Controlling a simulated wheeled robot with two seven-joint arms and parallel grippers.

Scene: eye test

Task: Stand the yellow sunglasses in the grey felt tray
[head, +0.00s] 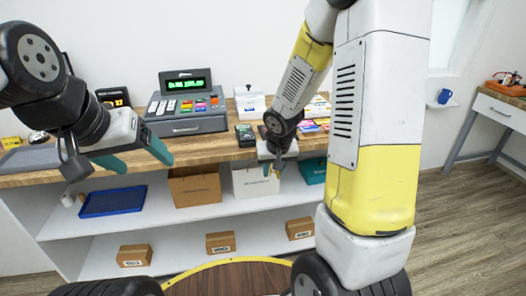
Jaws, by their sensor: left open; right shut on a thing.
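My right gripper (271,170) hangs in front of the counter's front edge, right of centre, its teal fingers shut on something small. A yellowish bit shows at its fingertips; it looks like part of the yellow sunglasses (279,172), mostly hidden by the fingers. My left gripper (138,158) is open and empty, its teal fingers spread over the counter's left front edge. A flat grey thing (28,159), which may be the grey felt tray, lies on the counter at the far left, partly behind my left arm. Its inside is not clear.
A cash register (186,122) and a card terminal (245,135) stand on the wooden counter (210,148). A blue tray (113,201) and cardboard boxes (194,187) sit on shelves below. A yellow item (12,142) lies far left.

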